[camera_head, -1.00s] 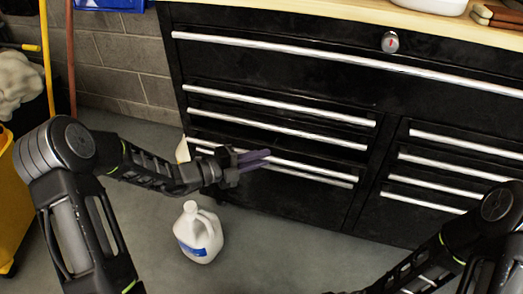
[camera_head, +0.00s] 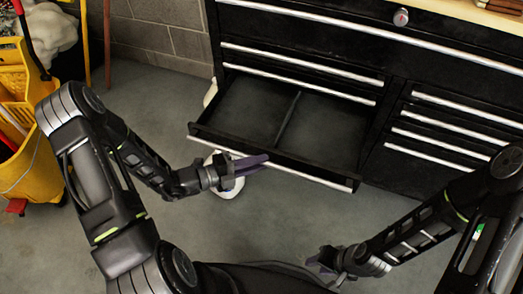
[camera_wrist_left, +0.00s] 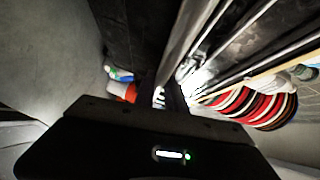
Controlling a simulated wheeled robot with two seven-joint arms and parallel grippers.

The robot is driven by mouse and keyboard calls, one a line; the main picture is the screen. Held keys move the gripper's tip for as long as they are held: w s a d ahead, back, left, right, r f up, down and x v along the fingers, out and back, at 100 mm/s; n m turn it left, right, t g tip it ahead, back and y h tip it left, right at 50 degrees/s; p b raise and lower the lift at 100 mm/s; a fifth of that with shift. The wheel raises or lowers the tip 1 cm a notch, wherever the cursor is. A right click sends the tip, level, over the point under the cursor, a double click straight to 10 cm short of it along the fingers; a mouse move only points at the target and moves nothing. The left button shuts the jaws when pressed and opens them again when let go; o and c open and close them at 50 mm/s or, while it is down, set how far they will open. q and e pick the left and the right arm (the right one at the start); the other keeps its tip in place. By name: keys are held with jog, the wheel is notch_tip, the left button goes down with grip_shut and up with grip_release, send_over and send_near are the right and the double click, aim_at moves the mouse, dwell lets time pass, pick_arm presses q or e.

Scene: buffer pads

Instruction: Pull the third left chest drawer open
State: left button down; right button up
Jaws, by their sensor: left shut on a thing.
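The black tool chest (camera_head: 300,28) has a stack of left drawers with silver bar handles. The third left drawer (camera_head: 245,110) stands well open, showing an empty inside with a divider. Its silver handle (camera_head: 310,178) runs along the front edge. My left gripper (camera_head: 252,162) is shut on this handle, left of its middle; the gripper covers the grasped part. In the left wrist view the fingers (camera_wrist_left: 170,97) meet the handle bar (camera_wrist_left: 184,40). My right gripper (camera_head: 325,262) is low over the floor, apart from the chest; its finger opening is unclear.
A white jug (camera_head: 229,187) stands on the floor, mostly hidden behind my left gripper. A yellow mop bucket (camera_head: 35,165) is at the far left. The drawers above (camera_head: 300,67) and the right drawers (camera_head: 455,120) are closed. The floor before the chest is otherwise clear.

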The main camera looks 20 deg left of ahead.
pick_arm(q)
jog(key=c, duration=1.4)
grip_release()
jog(key=p+v, duration=0.1)
jog(key=v, duration=0.7)
jog(key=shift+w+d, duration=0.1)
